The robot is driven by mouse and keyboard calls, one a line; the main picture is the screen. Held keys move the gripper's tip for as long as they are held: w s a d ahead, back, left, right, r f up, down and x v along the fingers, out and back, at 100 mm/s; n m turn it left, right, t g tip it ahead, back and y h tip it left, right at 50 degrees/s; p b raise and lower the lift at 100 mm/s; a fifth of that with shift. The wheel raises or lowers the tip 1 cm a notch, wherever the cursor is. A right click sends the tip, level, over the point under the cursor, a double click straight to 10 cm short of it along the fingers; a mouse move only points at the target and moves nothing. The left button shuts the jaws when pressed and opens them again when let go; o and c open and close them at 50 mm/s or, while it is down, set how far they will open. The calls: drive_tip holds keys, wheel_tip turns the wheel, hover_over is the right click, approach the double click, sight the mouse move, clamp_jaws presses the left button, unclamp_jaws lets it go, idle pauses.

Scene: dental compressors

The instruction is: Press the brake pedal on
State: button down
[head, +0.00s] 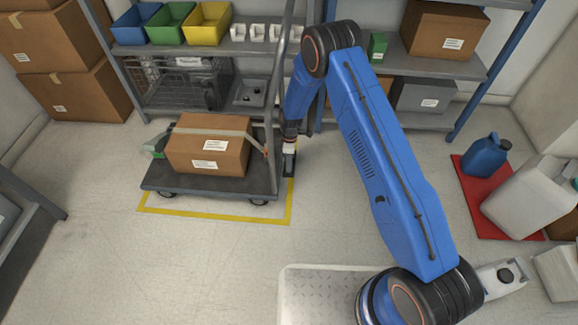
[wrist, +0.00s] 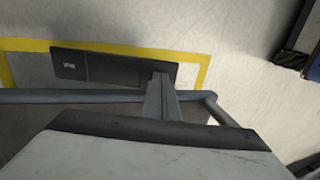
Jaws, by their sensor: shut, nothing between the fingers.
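A grey platform cart (head: 215,186) stands inside a yellow floor outline, with its upright tube handle (head: 277,90) at the right end. My gripper (head: 289,152) points down just right of that end, low beside the handle. In the wrist view my shut, empty fingers (wrist: 160,80) reach toward a flat dark plate (wrist: 110,68) with a small pale label. The plate lies inside the yellow outline and may be the brake pedal. The fingertips overlap its right part in the picture; I cannot tell whether they touch it. The pedal is not clear in the head view.
A strapped cardboard box (head: 207,146) rides on the cart. A grey tube (wrist: 70,97) crosses behind my fingers. Shelves with coloured bins (head: 202,24) stand behind. A blue jug (head: 485,155) stands on a red mat (head: 470,205) at right. Floor left of the cart is clear.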

sight(288, 174)
drive_tip(key=shift+s, duration=0.1)
drive_tip(key=shift+s+f+t, duration=0.65)
drive_tip(key=shift+f+t, duration=0.15)
drive_tip(key=shift+t, duration=0.5)
drive_tip(key=shift+s+f, duration=0.25)
drive_tip(key=shift+f, duration=0.4)
drive_tip(key=shift+s+f, duration=0.25)
drive_tip(key=shift+f, duration=0.4)
drive_tip(key=shift+s+f, duration=0.1)
drive_tip(key=shift+f, duration=0.1)
drive_tip(key=shift+r, duration=0.1)
drive_tip(key=shift+r, duration=0.3)
drive_tip(key=s+r, duration=0.3)
drive_tip(key=r, duration=1)
drive_tip(key=shift+s, duration=0.2)
drive_tip(key=shift+r, duration=0.15)
